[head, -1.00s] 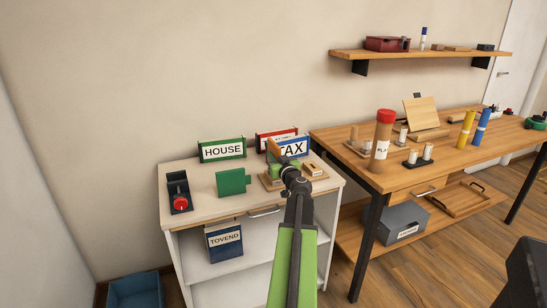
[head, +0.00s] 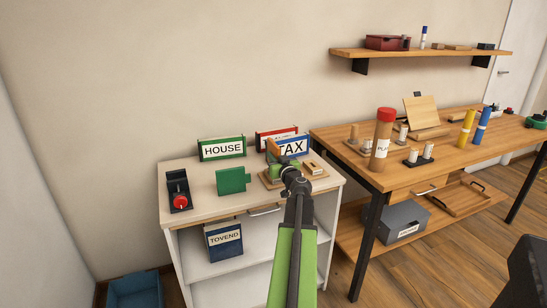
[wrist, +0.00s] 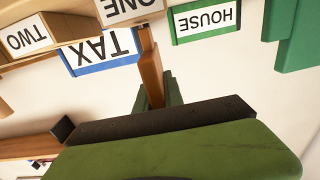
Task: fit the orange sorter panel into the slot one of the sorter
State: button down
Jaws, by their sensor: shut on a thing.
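The orange sorter panel (wrist: 151,70) is upright in my gripper (wrist: 156,100). My gripper is shut on its near part, between green jaws. In the head view the panel (head: 272,148) shows as a small strip just above my gripper (head: 284,172). The wooden sorter (wrist: 72,29) shows upside down in the wrist view, with labels ONE and TWO. The panel's far end is beside the ONE label. I cannot tell whether it is in the slot or touches the sorter. My arm hides much of the sorter in the head view.
A blue TAX sign (head: 291,146) and a green HOUSE sign (head: 222,149) stand behind on the white cabinet top (head: 205,207). A green block (head: 232,181) and a black box with a red knob (head: 179,191) are left. The front left top is clear.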

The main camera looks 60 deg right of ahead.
jog(key=shift+f+b, duration=1.25)
jog(key=shift+f, duration=0.1)
jog(key=c, duration=1.4)
grip_release()
jog(key=shift+o, duration=0.2)
jog(key=shift+s+a, duration=0.1)
